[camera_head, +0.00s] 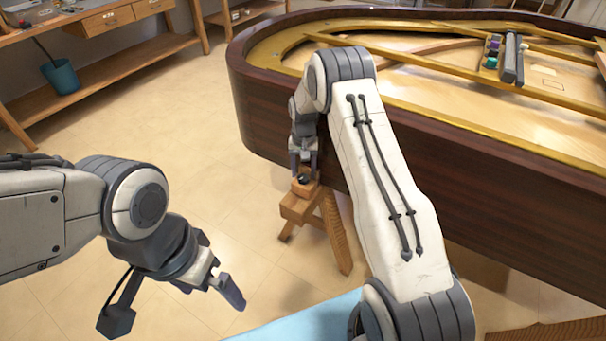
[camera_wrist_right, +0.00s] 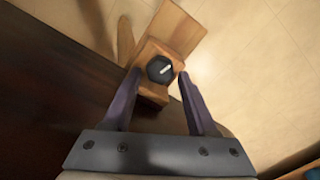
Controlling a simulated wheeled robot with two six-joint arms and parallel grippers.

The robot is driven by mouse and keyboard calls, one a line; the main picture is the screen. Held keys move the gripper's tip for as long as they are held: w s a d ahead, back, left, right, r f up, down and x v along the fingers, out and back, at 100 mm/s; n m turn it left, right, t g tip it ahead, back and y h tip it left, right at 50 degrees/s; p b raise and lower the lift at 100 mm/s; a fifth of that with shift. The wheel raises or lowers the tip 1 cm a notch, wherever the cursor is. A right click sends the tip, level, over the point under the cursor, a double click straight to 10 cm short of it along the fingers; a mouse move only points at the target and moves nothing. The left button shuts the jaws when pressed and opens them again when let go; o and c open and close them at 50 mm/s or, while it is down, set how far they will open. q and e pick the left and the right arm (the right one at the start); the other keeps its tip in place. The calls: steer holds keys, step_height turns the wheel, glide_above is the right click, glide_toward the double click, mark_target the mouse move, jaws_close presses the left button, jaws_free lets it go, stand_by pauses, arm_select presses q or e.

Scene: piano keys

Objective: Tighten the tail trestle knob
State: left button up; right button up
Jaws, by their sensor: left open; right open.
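The tail trestle knob (camera_wrist_right: 160,69) is a small dark knob with a pale mark, on top of the wooden trestle (camera_wrist_right: 172,30) in the right wrist view. In the head view the knob (camera_head: 304,178) shows small on the trestle (camera_head: 297,207) beside the piano case. My right gripper (camera_head: 303,168) reaches down over it. In the right wrist view its open fingers (camera_wrist_right: 160,88) stand on either side of the knob's near side, with a gap; I cannot tell the height between them. My left gripper (camera_head: 232,290) is open and empty over the floor at the lower left.
The dark wooden piano case (camera_head: 430,165) stands right beside the trestle. A block with coloured items (camera_head: 506,58) lies on its soundboard. A workbench (camera_head: 100,45) and a teal bin (camera_head: 61,76) are at the back left. A light blue surface (camera_head: 310,322) is at the front. Open floor lies left.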

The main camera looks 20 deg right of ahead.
steer(key=shift+f, duration=0.95)
jaws_close()
steer(key=shift+m, duration=0.3)
steer(key=m, duration=0.5)
steer(key=shift+r+p, duration=0.1)
steer(key=shift+p, duration=0.2)
steer(key=m, duration=0.6)
steer(key=shift+m, duration=0.4)
